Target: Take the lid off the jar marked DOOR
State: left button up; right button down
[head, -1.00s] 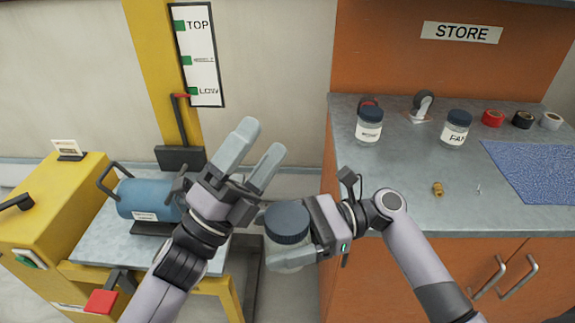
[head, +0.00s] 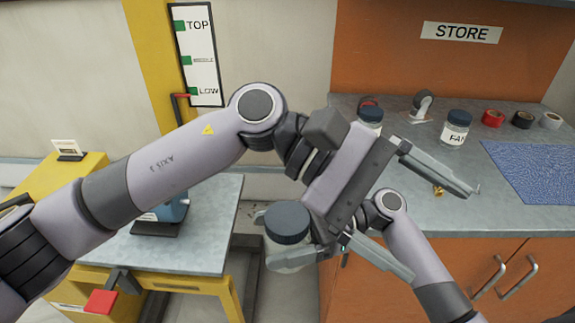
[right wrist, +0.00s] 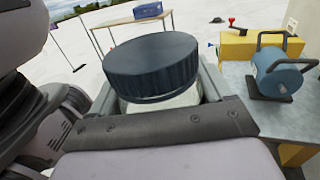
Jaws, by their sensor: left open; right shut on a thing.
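A clear jar (head: 285,255) with a dark blue screw lid (head: 288,222) is held upright off the counter, at lower centre of the head view. My right gripper (head: 291,262) is shut on the jar's body, below the lid. The right wrist view shows the lid (right wrist: 152,65) seated on the jar (right wrist: 165,104) between the fingers. No marking shows on this jar, so I cannot tell whether it reads DOOR. My left gripper (head: 442,233) is open and empty, to the right of the jar, its fingers pointing right. It partly covers my right arm.
On the grey counter (head: 520,215) stand a jar marked FAN (head: 455,130) and another lidded jar (head: 370,120), partly covered by my left gripper. Tape rolls (head: 493,118), a caster (head: 422,103) and a blue mat (head: 535,165) lie there. A blue cylinder (head: 172,212) sits on the left bench.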

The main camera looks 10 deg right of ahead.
pick_arm(q)
jog(key=w+a+f+m+t+y, duration=0.4)
jog(key=m+t+y, duration=0.1)
jog(key=y, duration=0.1)
jog(key=r+m+t+y, duration=0.2)
jog(key=m+t+y, duration=0.1)
jog(key=t+y, duration=0.15)
send_over(287, 217)
jog(key=shift+s+d, duration=0.1)
jog(key=shift+f, duration=0.15)
notch_tip(287, 217, down, 8)
jog(key=shift+r, duration=0.2)
jog(key=c, duration=1.1)
